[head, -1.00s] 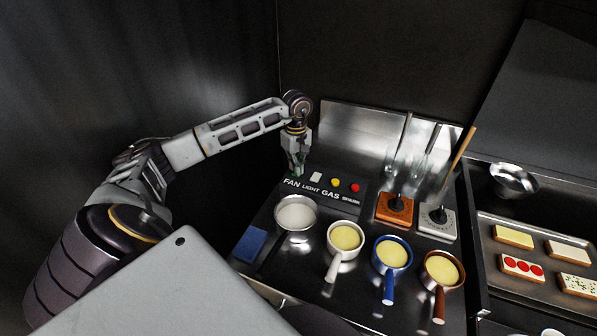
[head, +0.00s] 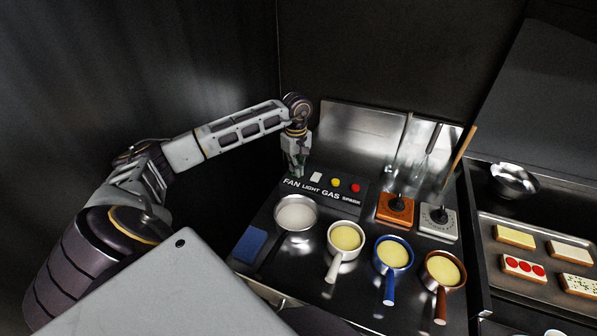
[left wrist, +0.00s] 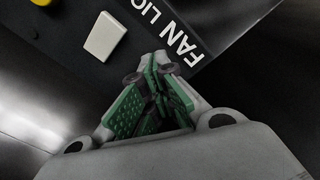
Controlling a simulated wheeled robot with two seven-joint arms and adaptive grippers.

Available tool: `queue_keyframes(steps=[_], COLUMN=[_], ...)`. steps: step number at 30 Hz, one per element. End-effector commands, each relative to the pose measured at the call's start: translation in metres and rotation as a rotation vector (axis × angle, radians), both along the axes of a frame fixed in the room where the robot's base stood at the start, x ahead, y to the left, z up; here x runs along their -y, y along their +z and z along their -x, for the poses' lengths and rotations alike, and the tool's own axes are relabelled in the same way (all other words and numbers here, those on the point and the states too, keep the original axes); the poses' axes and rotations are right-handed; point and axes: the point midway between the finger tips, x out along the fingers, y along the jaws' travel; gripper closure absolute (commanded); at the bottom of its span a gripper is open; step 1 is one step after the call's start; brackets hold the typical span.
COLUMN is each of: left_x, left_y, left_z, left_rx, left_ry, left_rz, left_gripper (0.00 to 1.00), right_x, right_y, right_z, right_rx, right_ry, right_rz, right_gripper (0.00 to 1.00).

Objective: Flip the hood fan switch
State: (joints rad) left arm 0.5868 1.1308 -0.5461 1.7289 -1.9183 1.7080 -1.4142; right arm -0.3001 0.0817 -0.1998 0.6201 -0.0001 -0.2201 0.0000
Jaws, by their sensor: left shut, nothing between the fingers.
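The dark control panel (head: 354,196) at the back of the counter carries the words FAN, LIGHT, GAS and SPARK. My left gripper (head: 298,172) is shut and empty, pointing down at the FAN end of the panel. In the left wrist view the green-padded fingertips (left wrist: 160,66) are together, beside the FAN lettering (left wrist: 183,50). The fan switch itself is hidden behind the fingers, so I cannot tell its position or whether they touch it. A white rocker switch (head: 316,177), also in the left wrist view (left wrist: 105,37), sits above the word LIGHT. My right gripper is not in view.
Yellow (head: 336,182) and red (head: 354,188) buttons sit right of the white switch. A steel pan (head: 296,214) and several handled pots, including a blue one (head: 393,252), stand in front. A blue cloth or pad (head: 249,244) lies left. A dark wall rises behind.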

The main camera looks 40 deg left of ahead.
Motion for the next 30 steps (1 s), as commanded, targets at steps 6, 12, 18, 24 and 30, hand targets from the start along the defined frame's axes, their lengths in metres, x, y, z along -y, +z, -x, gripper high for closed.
queue_keyframes(steps=[6,12,18,24,30], left_x=[0.000,0.000,0.000,0.000,0.000], left_y=[-0.003,-0.005,-0.007,-0.003,0.008], left_z=[0.000,0.000,0.001,0.001,0.000], left_rx=[0.000,0.000,-0.002,-0.004,-0.002], left_ry=[0.000,0.000,0.000,0.000,0.000], left_rz=[0.000,0.000,0.001,0.000,0.000], left_gripper=[1.00,1.00,1.00,1.00,1.00], right_x=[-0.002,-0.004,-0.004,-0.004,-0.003], right_y=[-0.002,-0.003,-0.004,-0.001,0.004], right_z=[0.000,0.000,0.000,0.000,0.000], right_rx=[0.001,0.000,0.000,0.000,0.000], right_ry=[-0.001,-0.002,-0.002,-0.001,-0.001], right_rz=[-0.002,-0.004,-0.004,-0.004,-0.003], right_gripper=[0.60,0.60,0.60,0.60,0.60])
